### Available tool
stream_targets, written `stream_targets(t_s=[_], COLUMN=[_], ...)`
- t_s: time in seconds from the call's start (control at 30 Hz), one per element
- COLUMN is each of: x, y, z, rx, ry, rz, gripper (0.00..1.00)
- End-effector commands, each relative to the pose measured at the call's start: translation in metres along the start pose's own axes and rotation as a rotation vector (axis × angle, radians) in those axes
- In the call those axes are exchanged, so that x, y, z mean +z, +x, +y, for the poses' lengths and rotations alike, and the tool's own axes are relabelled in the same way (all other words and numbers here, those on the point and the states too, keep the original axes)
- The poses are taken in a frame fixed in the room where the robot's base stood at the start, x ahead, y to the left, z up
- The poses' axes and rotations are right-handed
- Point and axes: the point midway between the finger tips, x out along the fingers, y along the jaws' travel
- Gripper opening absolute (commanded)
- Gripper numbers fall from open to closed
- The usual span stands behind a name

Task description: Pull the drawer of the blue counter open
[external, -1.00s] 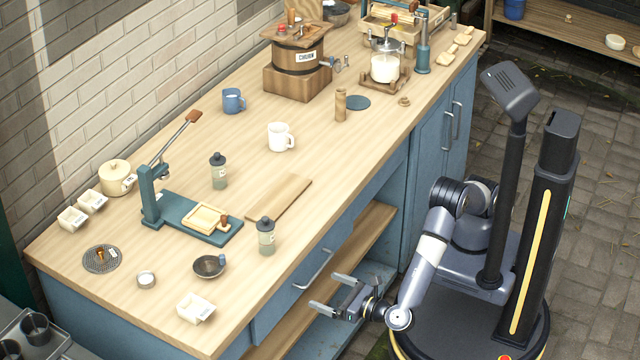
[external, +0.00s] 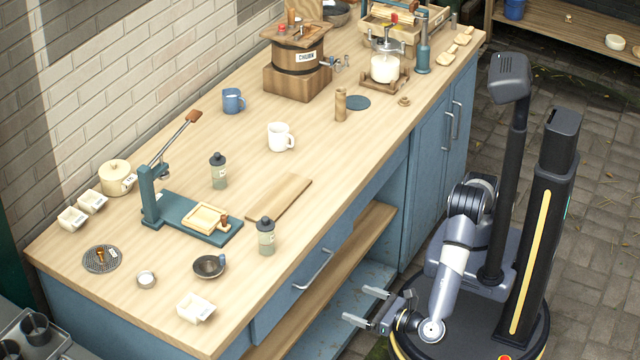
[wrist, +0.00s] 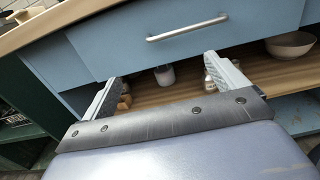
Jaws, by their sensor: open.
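The blue counter (external: 398,190) has a wide blue drawer (external: 275,315) under its wooden top. The drawer front looks flush with the counter and carries a silver bar handle (external: 314,270). In the wrist view the drawer front (wrist: 190,22) and its handle (wrist: 187,28) lie ahead, above and beyond my fingertips. My gripper (external: 364,306) is open and empty. It is out in front of the counter, lower than the handle and apart from it. In the wrist view my gripper (wrist: 160,75) has its two fingers spread wide, with the handle between and above them.
An open wooden shelf (external: 375,225) lies below the drawer. In the wrist view it holds a bowl (wrist: 290,44) and a pale cup (wrist: 165,75). Cupboard doors with vertical handles (external: 447,127) stand to the right. The countertop (external: 340,180) carries several items.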

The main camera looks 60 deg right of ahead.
Motion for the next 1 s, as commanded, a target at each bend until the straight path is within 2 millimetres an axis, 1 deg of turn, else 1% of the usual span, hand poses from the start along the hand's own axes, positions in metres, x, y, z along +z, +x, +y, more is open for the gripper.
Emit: stream_targets(t_s=[0.03,0.23,0.37,0.47,0.73,0.9,1.0], x=[0.0,0.001,0.004,0.008,0.019,0.024,0.026], y=[0.0,0.001,0.004,0.009,0.024,0.032,0.035], z=[0.0,0.0,-0.004,-0.009,-0.027,-0.04,-0.046], rx=[0.0,0.0,-0.001,-0.005,-0.043,-0.087,-0.116], ry=[0.0,0.011,0.112,0.273,0.821,1.16,1.329], rz=[0.0,0.002,0.016,0.036,0.102,0.136,0.149], gripper=[0.89,0.72,0.62,0.53,0.32,0.32,0.32])
